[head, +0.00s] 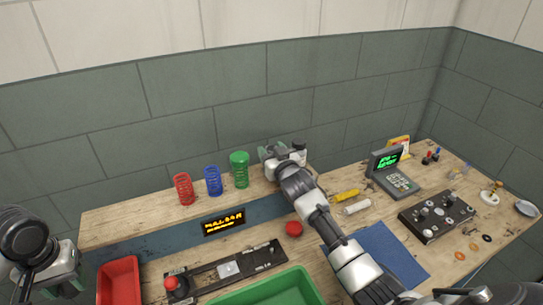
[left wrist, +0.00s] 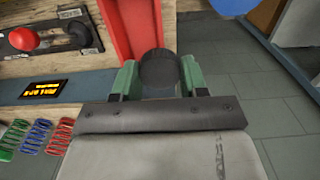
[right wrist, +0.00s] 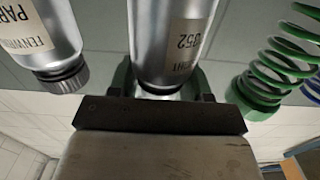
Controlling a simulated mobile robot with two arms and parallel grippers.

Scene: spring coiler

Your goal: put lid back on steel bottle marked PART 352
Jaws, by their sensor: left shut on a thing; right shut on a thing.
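A steel bottle (right wrist: 172,45) with a cream label ending in 352 is between the fingers of my right gripper (right wrist: 165,88), shut on it near its narrow end. No dark lid shows on that end, though the gripper hides part of it. In the head view my right gripper (head: 270,155) is at the raised shelf, and the arm mostly hides the bottle. My left gripper (left wrist: 160,85) is shut on a dark round lid (left wrist: 160,68). In the head view my left gripper (head: 70,278) is at the lower left, apart from the bottle.
A second steel bottle (right wrist: 50,40) with a dark cap stands beside the held one. Green (head: 239,170), blue (head: 213,182) and red (head: 183,190) springs stand along the shelf. A red bin (head: 119,283) and a green bin (head: 268,290) are in front.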

